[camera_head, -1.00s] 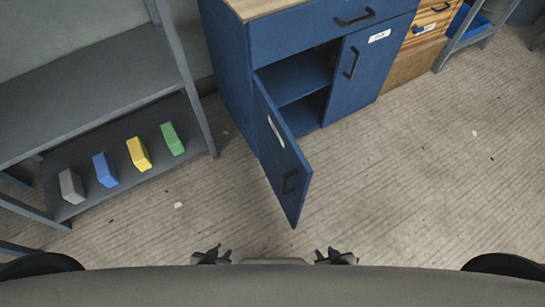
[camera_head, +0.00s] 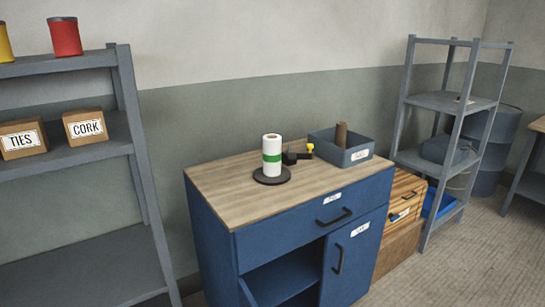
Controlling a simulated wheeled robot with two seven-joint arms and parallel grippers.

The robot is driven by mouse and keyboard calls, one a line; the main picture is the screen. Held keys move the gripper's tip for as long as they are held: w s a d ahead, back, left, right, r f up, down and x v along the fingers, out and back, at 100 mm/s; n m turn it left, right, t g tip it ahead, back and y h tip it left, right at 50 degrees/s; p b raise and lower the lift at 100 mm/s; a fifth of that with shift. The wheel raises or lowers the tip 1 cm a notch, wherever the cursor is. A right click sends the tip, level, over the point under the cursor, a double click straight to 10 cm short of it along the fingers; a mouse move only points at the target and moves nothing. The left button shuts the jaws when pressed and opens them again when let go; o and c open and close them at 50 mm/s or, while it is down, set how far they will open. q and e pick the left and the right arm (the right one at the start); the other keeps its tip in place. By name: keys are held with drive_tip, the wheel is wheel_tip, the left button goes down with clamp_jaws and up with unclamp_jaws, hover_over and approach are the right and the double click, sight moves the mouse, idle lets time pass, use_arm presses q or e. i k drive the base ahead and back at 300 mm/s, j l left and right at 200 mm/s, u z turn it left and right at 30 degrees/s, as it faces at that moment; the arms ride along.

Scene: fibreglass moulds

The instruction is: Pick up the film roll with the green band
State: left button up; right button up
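The film roll with the green band (camera_head: 272,158) stands upright on a round black base (camera_head: 271,176). It is white with a green band around its middle. The base rests on the wooden top of the blue cabinet (camera_head: 230,203). Nothing touches the roll from the front, and it is fully visible. Neither of my grippers shows in the current view.
Right of the roll lie a small black object with a yellow part (camera_head: 299,154) and a grey bin (camera_head: 345,151) with a brown cylinder. Grey shelves (camera_head: 70,155) stand left, others (camera_head: 452,103) right. The cabinet's left door is open.

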sight(271, 143)
drive_tip(key=k, duration=0.65)
drive_tip(key=u, duration=1.15)
drive_tip(key=i+l, duration=0.1)
drive_tip(key=l, duration=1.4)
drive_tip(key=i+l, duration=0.15)
drive_tip(key=l, duration=0.6)
drive_tip(key=i+l, duration=0.1)
drive_tip(key=l, duration=0.7)
drive_tip(key=i+l, duration=0.1)
drive_tip(key=l, duration=1.4)
drive_tip(key=i+l, duration=0.15)
drive_tip(key=l, duration=0.6)
drive_tip(key=i+l, duration=0.1)
drive_tip(key=l, duration=0.65)
